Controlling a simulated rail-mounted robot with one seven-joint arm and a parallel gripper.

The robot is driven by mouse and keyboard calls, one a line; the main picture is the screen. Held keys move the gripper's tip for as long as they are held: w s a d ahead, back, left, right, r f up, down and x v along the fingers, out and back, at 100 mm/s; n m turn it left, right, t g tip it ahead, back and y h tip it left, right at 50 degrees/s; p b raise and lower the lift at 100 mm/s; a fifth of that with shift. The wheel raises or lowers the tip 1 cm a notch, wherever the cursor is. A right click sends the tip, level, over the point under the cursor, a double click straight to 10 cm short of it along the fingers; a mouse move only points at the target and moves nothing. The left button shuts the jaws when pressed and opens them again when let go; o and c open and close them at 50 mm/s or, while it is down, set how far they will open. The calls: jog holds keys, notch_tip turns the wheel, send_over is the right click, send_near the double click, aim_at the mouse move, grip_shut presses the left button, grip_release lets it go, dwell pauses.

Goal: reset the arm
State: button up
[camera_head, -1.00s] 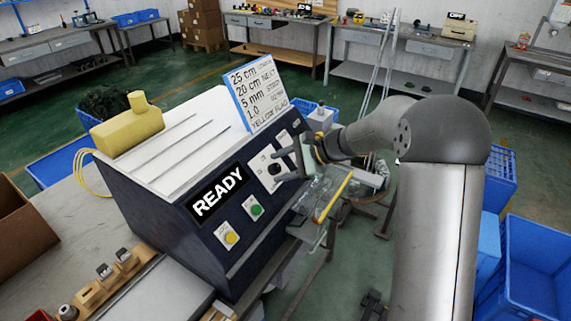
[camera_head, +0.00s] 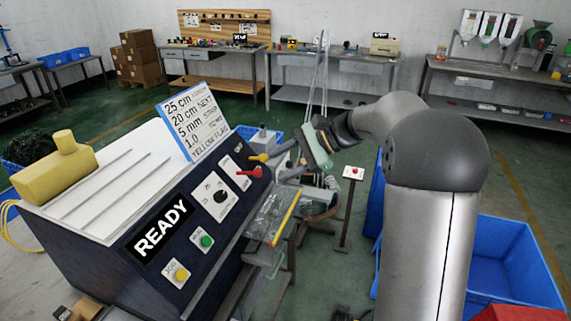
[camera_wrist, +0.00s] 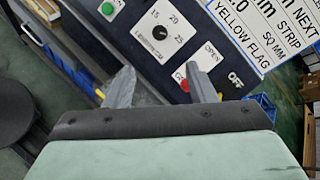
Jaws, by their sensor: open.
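My gripper (camera_head: 276,164) is at the end of my arm, beside the right end of the machine's control panel. The machine (camera_head: 102,237) has a dark front with a READY display (camera_head: 161,228). The wrist view shows the panel's dial (camera_wrist: 158,33) and a red control (camera_wrist: 185,85) near the right finger. I cannot tell whether that finger touches the panel.
A clear tray with a yellow bar (camera_head: 285,219) juts from the machine's right side. A red button on a stand (camera_head: 353,173) is behind it. Blue bins (camera_head: 520,262) stand at the right. A white instruction board (camera_head: 194,122) stands on the machine. Green floor is open behind.

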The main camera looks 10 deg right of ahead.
jog(key=shift+d+r, duration=0.15)
jog(key=shift+d, duration=0.05)
jog(key=s+f+n+h, duration=0.4)
jog(key=s, duration=0.6)
jog(key=s+d+f+n+g+h, duration=0.1)
jog(key=s+f+n+h, duration=0.2)
jog(key=s, duration=0.8)
jog(key=s+f+n+h, duration=0.4)
jog(key=s+f+n, duration=0.1)
jog(key=s, duration=0.5)
jog(key=shift+s+d+f+n+h, duration=0.15)
jog(key=shift+s+d+n+h, duration=0.15)
jog(key=shift+n, duration=0.2)
jog(key=shift+g, duration=0.3)
